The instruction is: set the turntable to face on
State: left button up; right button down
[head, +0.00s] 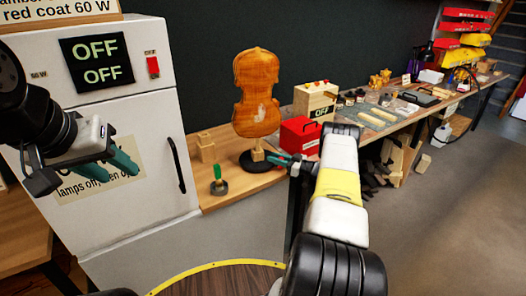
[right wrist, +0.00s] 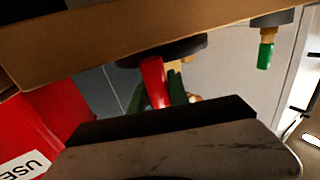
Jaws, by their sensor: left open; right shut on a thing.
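The turntable (head: 258,167) is a dark round base on the wooden bench, with a small wooden block on it. An amber violin body (head: 256,92) stands upright on it, broad face mostly toward the head camera. My right gripper (head: 284,160) is at the turntable's right edge. In the right wrist view the turntable's dark disc (right wrist: 185,48) shows, and my green fingers are shut on its red handle (right wrist: 152,78); the fingertips are partly hidden. My left gripper (head: 120,160) is open and empty in front of the white cabinet, away from the turntable.
A red box (head: 299,138) stands close right of the turntable, with a wooden box marked OFF (head: 314,104) behind. A green-handled piece on a dark base (head: 218,182) stands left. The white cabinet (head: 120,225) has a red switch (head: 153,66). Tools crowd the bench farther right.

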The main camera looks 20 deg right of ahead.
jog(key=shift+r, duration=0.1)
dwell(0.7)
jog(key=c, duration=1.3)
grip_release()
jog(key=shift+o, duration=0.2)
jog(key=v, duration=0.7)
jog(key=shift+s+d, duration=0.2)
jog(key=shift+s, duration=0.1)
